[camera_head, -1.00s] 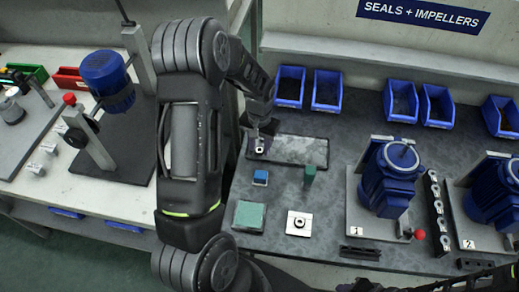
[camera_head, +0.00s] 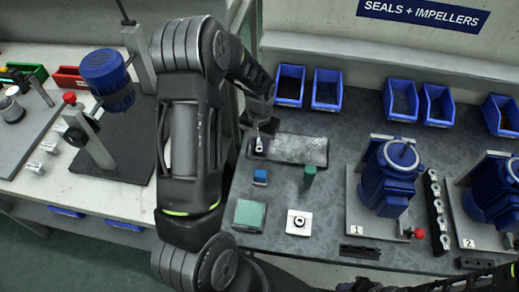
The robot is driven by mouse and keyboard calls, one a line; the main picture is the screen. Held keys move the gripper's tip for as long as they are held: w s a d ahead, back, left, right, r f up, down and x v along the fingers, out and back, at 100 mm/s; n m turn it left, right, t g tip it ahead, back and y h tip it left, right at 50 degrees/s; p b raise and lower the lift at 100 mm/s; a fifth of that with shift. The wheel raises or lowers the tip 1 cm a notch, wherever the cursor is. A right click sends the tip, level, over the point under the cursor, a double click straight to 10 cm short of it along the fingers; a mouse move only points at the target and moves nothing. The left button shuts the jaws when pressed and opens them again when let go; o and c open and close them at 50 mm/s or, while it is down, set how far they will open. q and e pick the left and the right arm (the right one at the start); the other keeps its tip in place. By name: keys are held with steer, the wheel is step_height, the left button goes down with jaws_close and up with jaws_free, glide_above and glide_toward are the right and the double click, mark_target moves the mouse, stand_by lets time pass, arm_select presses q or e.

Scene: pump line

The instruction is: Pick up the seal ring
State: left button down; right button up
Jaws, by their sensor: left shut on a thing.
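My left arm reaches in from the left and over the bench. My left gripper (camera_head: 261,138) is at the left end of a flat grey tray (camera_head: 300,149) and is shut on a small pale piece with a dark centre, which I take for the seal ring (camera_head: 259,146). The fingers partly hide it, and it is too small to tell whether it touches the tray. My right gripper is out of view; only dark parts of my right arm show at the bottom edge.
Near the tray are a blue block (camera_head: 260,176), a green cylinder (camera_head: 309,175), a green square block (camera_head: 249,214) and a white square plate with a dark round centre (camera_head: 299,222). Blue pump (camera_head: 388,180) stands to the right. Blue bins (camera_head: 327,89) line the back.

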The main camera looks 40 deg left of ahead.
mark_target(260, 148)
arm_select(q)
steer(key=shift+r, duration=0.1)
stand_by(0.3)
step_height(260, 148, up, 10)
steer(key=b, duration=0.1)
stand_by(0.4)
stand_by(0.3)
steer(key=c, duration=1.7)
jaws_free()
steer(key=shift+c, duration=0.2)
jaws_close()
steer(key=shift+f, duration=0.2)
